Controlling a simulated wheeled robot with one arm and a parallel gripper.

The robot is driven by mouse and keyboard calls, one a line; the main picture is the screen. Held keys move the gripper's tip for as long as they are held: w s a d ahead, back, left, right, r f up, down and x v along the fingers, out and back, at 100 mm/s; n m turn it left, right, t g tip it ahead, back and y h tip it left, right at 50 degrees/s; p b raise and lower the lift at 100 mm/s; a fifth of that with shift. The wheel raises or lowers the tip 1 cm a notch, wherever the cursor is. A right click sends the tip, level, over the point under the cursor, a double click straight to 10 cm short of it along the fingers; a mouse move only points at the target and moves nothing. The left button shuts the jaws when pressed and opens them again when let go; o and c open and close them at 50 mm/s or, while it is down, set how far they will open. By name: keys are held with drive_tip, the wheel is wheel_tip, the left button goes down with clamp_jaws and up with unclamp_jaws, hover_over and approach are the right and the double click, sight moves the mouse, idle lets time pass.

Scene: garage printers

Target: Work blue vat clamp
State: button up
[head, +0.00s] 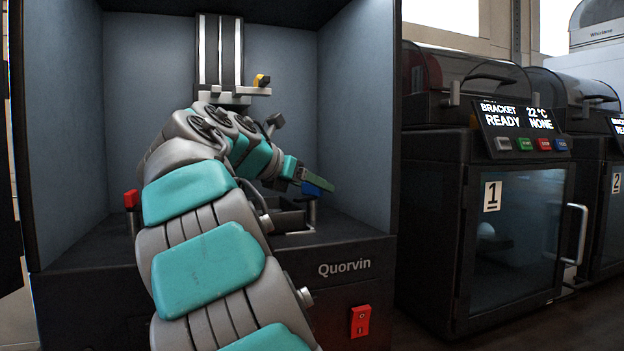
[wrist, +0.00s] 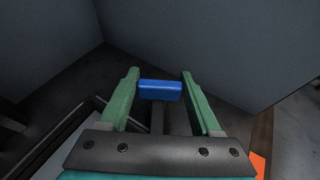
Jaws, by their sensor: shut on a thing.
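The blue vat clamp (head: 319,188) is at the right side of the black printer base, inside the open Quorvin cabinet. In the wrist view its blue handle (wrist: 160,91) lies between the green fingers of my gripper (wrist: 160,78). In the head view my gripper (head: 308,180) is shut on this handle, reaching in from the left, and a finger covers part of it. A short dark post (wrist: 157,118) shows below the handle in the wrist view. The vat is mostly hidden behind my arm.
A red clamp (head: 131,199) stands at the left of the base. Grey-blue cabinet walls (head: 355,120) enclose the sides and back. A red switch (head: 360,321) is on the front. Printer 1 (head: 490,240) stands to the right.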

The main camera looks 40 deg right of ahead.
drive_tip(key=shift+w+r+m+g, duration=0.1)
drive_tip(key=shift+w+m+g, duration=0.05)
drive_tip(key=shift+m+g, duration=0.35)
drive_tip(key=shift+m+g+h, duration=0.3)
drive_tip(key=shift+m+g, duration=0.1)
drive_tip(key=shift+g, duration=0.1)
drive_tip(key=o, duration=1.4)
drive_tip(key=v, duration=0.5)
drive_tip(key=shift+a, duration=0.35)
drive_tip(key=shift+v, duration=0.9)
